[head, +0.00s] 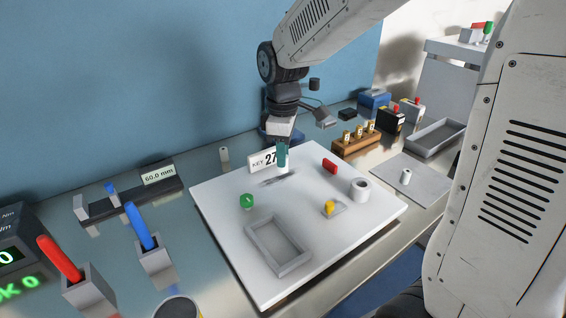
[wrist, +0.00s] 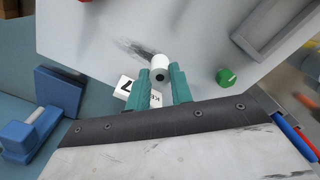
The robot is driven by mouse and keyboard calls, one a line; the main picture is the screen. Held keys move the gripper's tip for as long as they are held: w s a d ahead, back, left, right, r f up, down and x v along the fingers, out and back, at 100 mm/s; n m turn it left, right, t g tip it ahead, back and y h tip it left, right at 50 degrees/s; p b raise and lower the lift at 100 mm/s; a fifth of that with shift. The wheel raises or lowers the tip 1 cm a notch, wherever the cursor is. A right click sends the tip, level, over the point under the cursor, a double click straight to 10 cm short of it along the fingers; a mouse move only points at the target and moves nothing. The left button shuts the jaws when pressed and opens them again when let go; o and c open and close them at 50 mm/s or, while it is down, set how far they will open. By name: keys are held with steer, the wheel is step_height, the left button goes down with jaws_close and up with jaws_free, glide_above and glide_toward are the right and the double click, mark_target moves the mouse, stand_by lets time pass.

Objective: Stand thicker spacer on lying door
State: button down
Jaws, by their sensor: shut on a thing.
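My gripper (head: 282,157) has teal fingers and points down over the back of the white board. In the wrist view my gripper (wrist: 161,92) is shut on a white round spacer (wrist: 160,66) with a dark hole in its end. In the head view the fingers mostly hide it. Another small white cylinder (head: 405,177) stands on a grey mat at right.
A wooden rack (head: 356,145) stands behind right. The board's middle is clear.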

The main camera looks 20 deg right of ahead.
steer(key=shift+w+d, duration=0.1)
steer(key=shift+w, duration=0.2)
steer(key=shift+f, duration=1.75)
steer(key=shift+f, duration=0.15)
steer(key=c, duration=1.2)
jaws_free()
steer(key=shift+c, duration=0.2)
